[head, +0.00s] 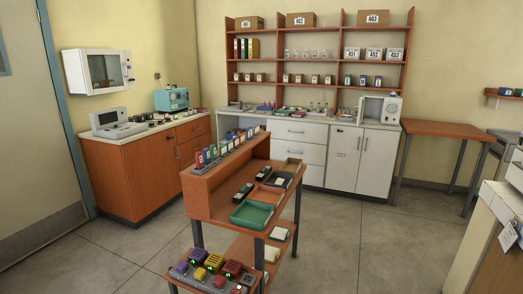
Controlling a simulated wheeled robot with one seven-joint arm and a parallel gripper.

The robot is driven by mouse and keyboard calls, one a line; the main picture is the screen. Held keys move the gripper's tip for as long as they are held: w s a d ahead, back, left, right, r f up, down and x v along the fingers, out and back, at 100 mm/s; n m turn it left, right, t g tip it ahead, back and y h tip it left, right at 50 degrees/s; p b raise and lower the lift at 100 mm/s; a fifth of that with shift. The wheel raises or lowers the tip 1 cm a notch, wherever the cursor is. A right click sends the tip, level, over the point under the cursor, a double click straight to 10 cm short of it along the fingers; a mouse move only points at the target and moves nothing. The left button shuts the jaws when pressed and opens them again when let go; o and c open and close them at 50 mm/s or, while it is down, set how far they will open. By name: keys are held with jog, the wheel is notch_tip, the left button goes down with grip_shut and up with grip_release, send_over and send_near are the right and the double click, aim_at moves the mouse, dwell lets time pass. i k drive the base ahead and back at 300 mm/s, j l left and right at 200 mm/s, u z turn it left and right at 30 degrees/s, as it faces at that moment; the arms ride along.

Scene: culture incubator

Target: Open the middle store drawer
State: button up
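A white counter unit against the back wall has a stack of three drawers below its worktop. The middle drawer (312,154) looks shut, flush with the top drawer (298,132) above it and the bottom drawer (314,175) below it. The left part of the stack is partly hidden behind the orange trolley. My gripper is not in view.
An orange trolley (213,190) with trays and coloured boxes stands in front of the drawers, to their left. White cupboard doors (376,164) adjoin on the right. Grey floor (350,225) is clear right of the trolley. A pale bench (502,205) edges in at right.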

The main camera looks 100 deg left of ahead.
aim_at(312, 154)
jog(key=u, duration=2.7)
jog(key=i+j+u, duration=0.8)
jog(key=i+u, duration=0.25)
jog(key=i+j+u, duration=0.3)
jog(key=i, duration=0.25)
jog(key=i+u, duration=0.3)
jog(key=i, duration=0.25)
jog(key=i+l+z, duration=0.1)
jog(key=i+z, duration=0.3)
jog(key=i, duration=0.2)
jog(key=i+z, duration=0.45)
jog(key=i, duration=0.15)
jog(key=i+j+z, duration=0.4)
jog(key=i, duration=0.2)
jog(key=i+l+z, duration=0.3)
jog(key=i+z, duration=0.15)
jog(key=i, duration=0.45)
jog(key=i+z, duration=0.4)
jog(key=i, duration=0.5)
jog(key=i+j+z, duration=0.1)
jog(key=i, duration=0.4)
jog(key=i+j+z, duration=0.1)
jog(key=i, duration=0.35)
jog(key=i+j+z, duration=0.1)
jog(key=i, duration=0.4)
jog(key=i+j+z, duration=0.65)
jog(key=i, duration=0.15)
jog(key=l, duration=0.1)
